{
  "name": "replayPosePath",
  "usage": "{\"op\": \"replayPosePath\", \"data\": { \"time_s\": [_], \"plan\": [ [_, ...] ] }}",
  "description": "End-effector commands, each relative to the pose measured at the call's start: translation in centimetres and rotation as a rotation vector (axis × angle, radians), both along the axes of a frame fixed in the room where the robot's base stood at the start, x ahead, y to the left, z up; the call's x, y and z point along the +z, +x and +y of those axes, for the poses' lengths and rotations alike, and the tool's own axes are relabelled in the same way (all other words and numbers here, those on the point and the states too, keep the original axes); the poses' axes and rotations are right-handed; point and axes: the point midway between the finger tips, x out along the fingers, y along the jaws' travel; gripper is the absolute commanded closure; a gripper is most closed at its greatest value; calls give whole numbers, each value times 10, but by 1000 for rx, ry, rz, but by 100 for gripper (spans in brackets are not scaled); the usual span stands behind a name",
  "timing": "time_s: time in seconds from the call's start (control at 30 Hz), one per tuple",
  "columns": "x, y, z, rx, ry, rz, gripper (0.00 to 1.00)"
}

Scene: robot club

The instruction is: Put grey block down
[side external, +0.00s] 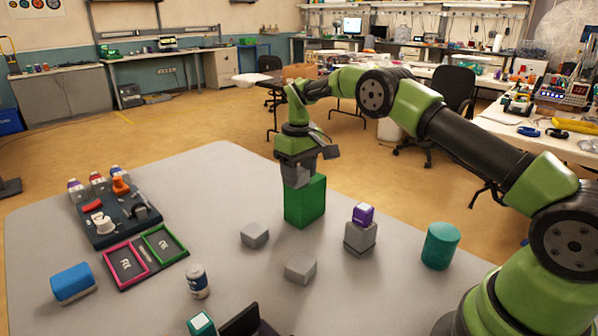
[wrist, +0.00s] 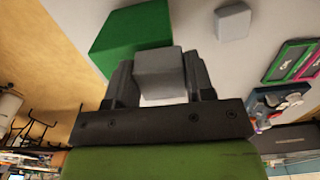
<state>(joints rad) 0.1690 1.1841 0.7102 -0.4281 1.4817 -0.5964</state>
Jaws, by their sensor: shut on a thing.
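My gripper (side external: 296,172) is shut on a grey block (wrist: 158,66), which shows between the two fingers in the wrist view. In the side view the held grey block (side external: 294,175) is at the top of a tall green block (side external: 305,203), partly covered by the fingers. I cannot tell whether it touches the green block. The green block also shows in the wrist view (wrist: 128,38), behind and left of the held one. Two other grey blocks (side external: 255,235) (side external: 300,268) lie on the table, and a third (side external: 360,237) carries a purple cube (side external: 363,214).
A teal cylinder (side external: 440,246) stands at the right. The grey table (side external: 215,180) is clear left of the green block.

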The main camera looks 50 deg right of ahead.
Motion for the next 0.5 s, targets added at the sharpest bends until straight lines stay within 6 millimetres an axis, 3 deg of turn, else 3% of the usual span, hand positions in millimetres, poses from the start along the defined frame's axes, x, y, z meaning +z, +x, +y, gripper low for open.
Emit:
{"op": "replayPosePath", "data": {
  "time_s": [0.07,0.1,0.2,0.5],
  "plan": [
    [-2,0,0,0,0,-1,90],
    [-3,0,0,0,0,0,49],
    [-3,0,0,0,0,0,26],
    [0,0,0,0,0,-1,26]
  ]
}}
